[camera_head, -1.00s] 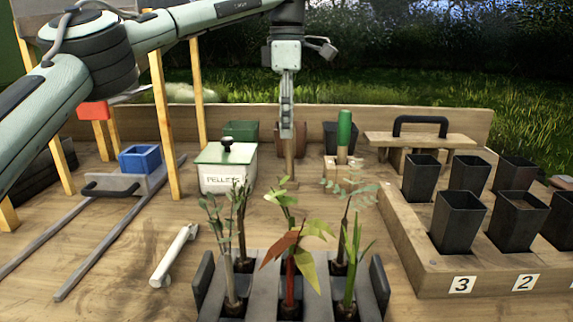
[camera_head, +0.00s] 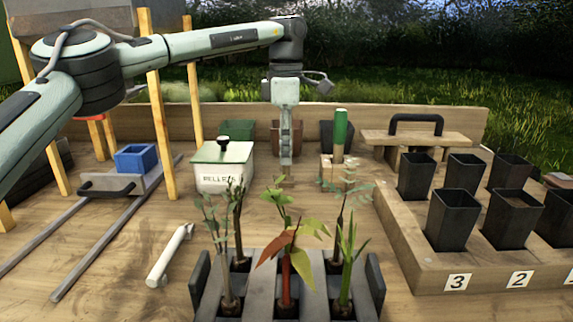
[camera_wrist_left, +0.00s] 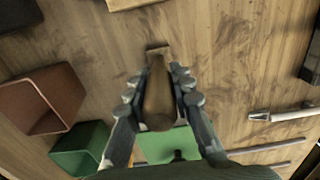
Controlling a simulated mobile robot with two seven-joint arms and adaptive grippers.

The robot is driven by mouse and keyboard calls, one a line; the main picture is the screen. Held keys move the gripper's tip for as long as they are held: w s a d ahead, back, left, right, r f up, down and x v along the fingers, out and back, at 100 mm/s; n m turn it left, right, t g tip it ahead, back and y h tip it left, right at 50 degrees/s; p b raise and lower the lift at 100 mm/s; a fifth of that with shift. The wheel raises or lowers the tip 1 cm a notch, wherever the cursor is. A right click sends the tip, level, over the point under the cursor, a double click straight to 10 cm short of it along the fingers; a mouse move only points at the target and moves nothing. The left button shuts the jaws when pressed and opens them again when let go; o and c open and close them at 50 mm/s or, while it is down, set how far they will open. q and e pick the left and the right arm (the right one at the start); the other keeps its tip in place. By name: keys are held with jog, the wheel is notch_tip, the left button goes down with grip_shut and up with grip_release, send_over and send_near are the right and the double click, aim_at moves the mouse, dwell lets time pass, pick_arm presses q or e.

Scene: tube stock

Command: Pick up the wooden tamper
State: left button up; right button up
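The wooden tamper (camera_wrist_left: 158,98) is a brown, tapered piece with a rounded end toward the wrist camera and a small flat foot on the bench. It stands between the two fingers of my left gripper (camera_wrist_left: 158,78), which are spread on either side of it with little room. In the head view my left gripper (camera_head: 285,158) points straight down over the bench behind the seedlings. It hides most of the tamper, whose lower part (camera_head: 286,171) shows just under the fingertips. My right gripper is in neither view.
A pellets box (camera_head: 222,178) stands left of the gripper; a green-handled tool (camera_head: 341,130) stands in a wooden block at right. Green (camera_wrist_left: 78,150) and reddish-brown (camera_wrist_left: 62,92) pots are close behind. A seedling tray (camera_head: 261,300) is in front, black pots (camera_head: 453,222) at right.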

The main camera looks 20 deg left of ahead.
pick_arm(q)
grip_shut()
jog(key=shift+r, duration=0.1)
